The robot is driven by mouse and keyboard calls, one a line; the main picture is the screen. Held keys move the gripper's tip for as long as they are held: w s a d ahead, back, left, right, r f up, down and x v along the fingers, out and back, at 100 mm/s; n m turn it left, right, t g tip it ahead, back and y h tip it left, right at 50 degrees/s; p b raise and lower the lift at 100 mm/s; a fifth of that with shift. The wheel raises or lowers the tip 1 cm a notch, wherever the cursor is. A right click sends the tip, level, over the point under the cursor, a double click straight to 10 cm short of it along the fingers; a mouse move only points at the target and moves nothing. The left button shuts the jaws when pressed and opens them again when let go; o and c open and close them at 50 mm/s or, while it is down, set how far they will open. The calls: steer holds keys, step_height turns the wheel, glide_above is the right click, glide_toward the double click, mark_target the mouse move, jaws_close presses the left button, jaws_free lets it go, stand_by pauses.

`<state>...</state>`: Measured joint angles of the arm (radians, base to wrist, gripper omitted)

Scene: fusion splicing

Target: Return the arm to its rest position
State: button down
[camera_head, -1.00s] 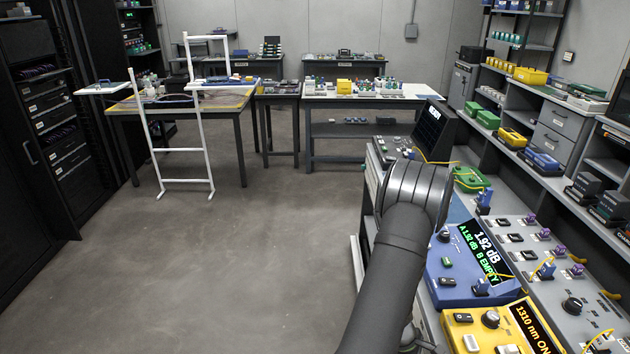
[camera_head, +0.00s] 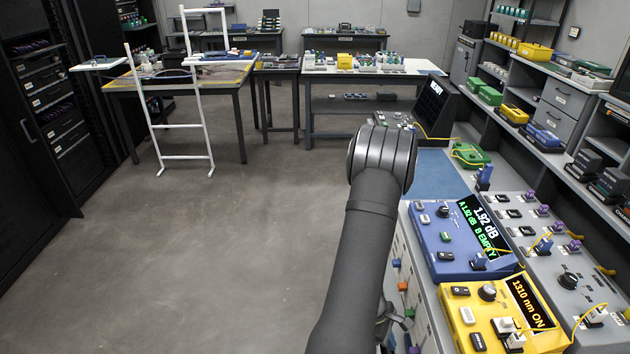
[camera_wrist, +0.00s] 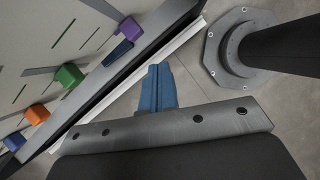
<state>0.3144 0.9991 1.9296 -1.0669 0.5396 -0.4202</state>
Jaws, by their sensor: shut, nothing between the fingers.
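My gripper (camera_wrist: 158,75) shows in the wrist view as two blue fingers close together, shut with nothing between them. It points past the bench edge, with grey floor beyond its tips. In the head view my dark arm rises from the bottom middle to a rounded joint, left of the bench front. The gripper itself cannot be made out there.
A blue meter (camera_head: 462,238) reading 1.92 dB and a yellow light source (camera_head: 505,315) reading 1310 nm ON stand on the bench to the right. Coloured handles, one of them green (camera_wrist: 69,75), line the bench front. The floor (camera_head: 210,270) at left is clear.

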glide_above(411, 350)
steer(key=shift+f, duration=0.25)
stand_by(0.6)
steer(key=shift+r, duration=0.1)
